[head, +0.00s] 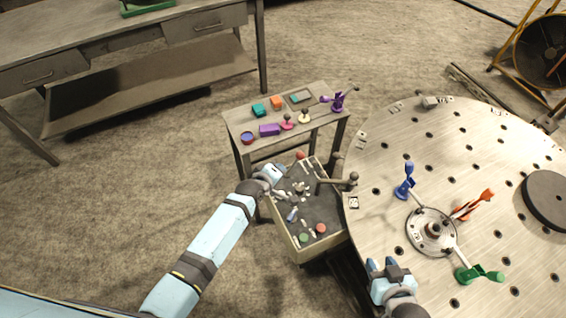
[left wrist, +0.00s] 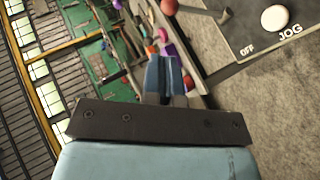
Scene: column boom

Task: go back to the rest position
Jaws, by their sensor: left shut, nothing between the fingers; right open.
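My left gripper (head: 276,172) is at the upper left edge of the control box (head: 312,248), at the end of my outstretched left arm. In the left wrist view its blue fingers (left wrist: 165,72) are together with nothing between them. My right gripper (head: 386,265) is over the near left edge of the round table, with its two blue fingers apart and empty. Whether either gripper touches anything below it I cannot tell.
The round perforated table (head: 475,135) carries a hub (head: 433,230) with blue, orange and green handled pieces. A small side table (head: 240,120) holds several coloured parts. A lever (head: 335,180) stands out from the control box. A workbench (head: 130,40) is at the upper left; floor left of my arm is clear.

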